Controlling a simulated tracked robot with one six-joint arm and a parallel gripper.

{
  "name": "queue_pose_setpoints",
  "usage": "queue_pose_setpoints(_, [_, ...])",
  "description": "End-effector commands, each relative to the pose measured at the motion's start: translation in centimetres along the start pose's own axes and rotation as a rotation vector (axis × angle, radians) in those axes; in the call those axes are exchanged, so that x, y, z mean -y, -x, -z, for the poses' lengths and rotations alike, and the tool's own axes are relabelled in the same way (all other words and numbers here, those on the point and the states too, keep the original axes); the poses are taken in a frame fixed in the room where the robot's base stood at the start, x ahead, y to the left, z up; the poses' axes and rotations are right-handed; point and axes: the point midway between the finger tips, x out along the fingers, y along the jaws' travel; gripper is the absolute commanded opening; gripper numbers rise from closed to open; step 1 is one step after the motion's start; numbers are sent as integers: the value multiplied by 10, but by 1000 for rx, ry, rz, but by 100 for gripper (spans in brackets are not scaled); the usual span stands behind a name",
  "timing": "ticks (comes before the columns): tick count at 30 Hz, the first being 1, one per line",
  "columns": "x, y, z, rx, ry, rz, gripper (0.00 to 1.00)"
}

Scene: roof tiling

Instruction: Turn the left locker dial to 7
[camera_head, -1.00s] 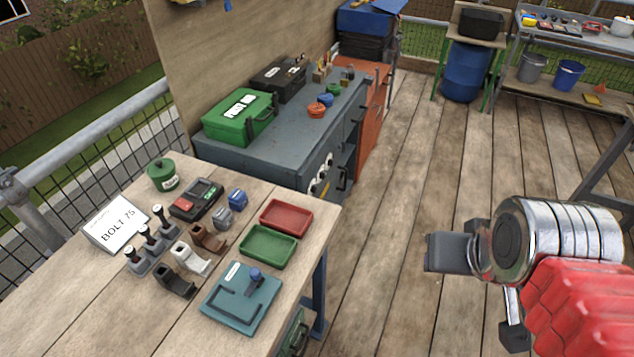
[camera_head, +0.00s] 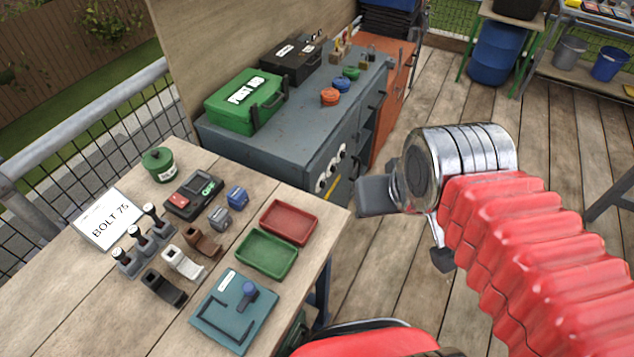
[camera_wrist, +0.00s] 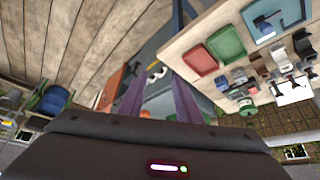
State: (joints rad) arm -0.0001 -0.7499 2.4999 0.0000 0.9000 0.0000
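Three white round dials are in a row on the front of the grey locker cabinet (camera_head: 352,128). The left dial (camera_head: 321,184) is the nearest one, low by the cabinet's corner; its numbers are too small to read. The dials also show as small white spots in the wrist view (camera_wrist: 157,73). My gripper (camera_head: 402,230) is open and empty, its two fingers apart. It hangs in front of and to the right of the dials, clear of them. In the wrist view my gripper's fingers (camera_wrist: 160,85) stand apart, with the cabinet seen between and beyond them.
The wooden workbench (camera_head: 60,270), with a red tray (camera_head: 289,221), green tray (camera_head: 266,254), teal plate (camera_head: 222,320) and sign (camera_head: 108,219), stands left of my gripper. A green first-aid box (camera_head: 245,100) sits on the cabinet.

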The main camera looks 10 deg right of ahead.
Motion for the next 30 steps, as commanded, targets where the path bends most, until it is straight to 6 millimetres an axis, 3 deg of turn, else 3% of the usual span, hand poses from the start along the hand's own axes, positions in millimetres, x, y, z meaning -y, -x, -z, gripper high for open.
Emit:
queue_pose_setpoints(11, [0,0,0,0,0,0,31])
queue_pose_setpoints(17, [1,-1,1,11,-15,5,43])
queue_pose_setpoints(30, [20,-38,11,232,-310,101,43])
